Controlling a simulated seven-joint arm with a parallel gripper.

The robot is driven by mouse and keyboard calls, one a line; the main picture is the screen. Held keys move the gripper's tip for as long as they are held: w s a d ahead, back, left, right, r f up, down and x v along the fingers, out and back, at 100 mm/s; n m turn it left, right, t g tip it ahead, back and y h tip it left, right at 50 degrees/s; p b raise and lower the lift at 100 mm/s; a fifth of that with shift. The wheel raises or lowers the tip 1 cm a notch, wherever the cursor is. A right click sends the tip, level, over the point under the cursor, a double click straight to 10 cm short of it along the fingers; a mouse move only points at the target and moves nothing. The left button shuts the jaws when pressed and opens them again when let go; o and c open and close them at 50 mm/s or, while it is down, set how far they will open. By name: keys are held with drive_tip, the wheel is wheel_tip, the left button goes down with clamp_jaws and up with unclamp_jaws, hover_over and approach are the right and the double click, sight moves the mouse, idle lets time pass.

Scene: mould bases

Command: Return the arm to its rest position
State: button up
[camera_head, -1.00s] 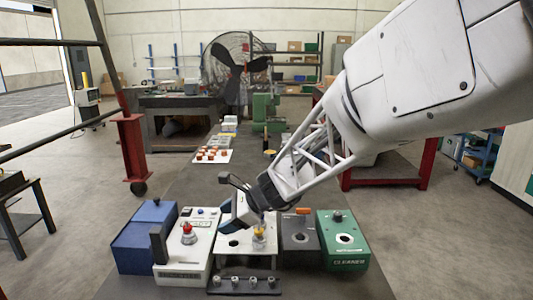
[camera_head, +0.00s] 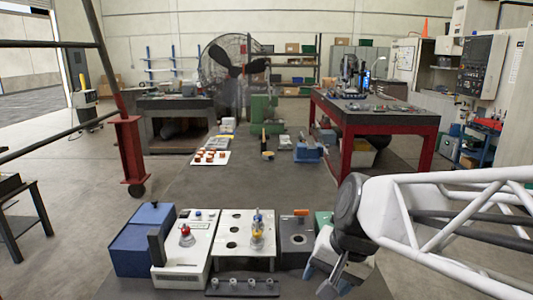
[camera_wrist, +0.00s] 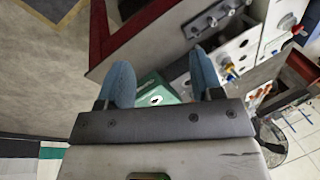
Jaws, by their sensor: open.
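My arm comes in from the right in the camera_head view, with my gripper (camera_head: 328,279) low over the right end of the row of boxes. In the camera_wrist view, the two blue fingers of my gripper (camera_wrist: 163,82) stand wide apart with nothing between them. The green box (camera_wrist: 154,93) shows beyond the fingers, apart from them. In the camera_head view, the arm hides most of the green box (camera_head: 322,218). A small yellow and blue piece (camera_head: 257,232) stands upright on the white panel with round holes (camera_head: 233,218).
The white box with a red knob (camera_head: 183,255), a blue box (camera_head: 145,240) and a dark grey box (camera_head: 297,242) stand in the row. A small rack (camera_head: 242,288) lies in front. Behind, the grey surface (camera_head: 270,185) is clear up to a tray (camera_head: 210,158).

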drive_tip(key=s+d+n+h, duration=0.3)
drive_tip(key=s+d, duration=0.4)
drive_tip(key=s, duration=0.1)
drive_tip(key=shift+f+n+t, duration=0.3)
drive_tip(key=shift+f, duration=0.1)
drive_tip(key=shift+d, duration=0.1)
idle(1.4)
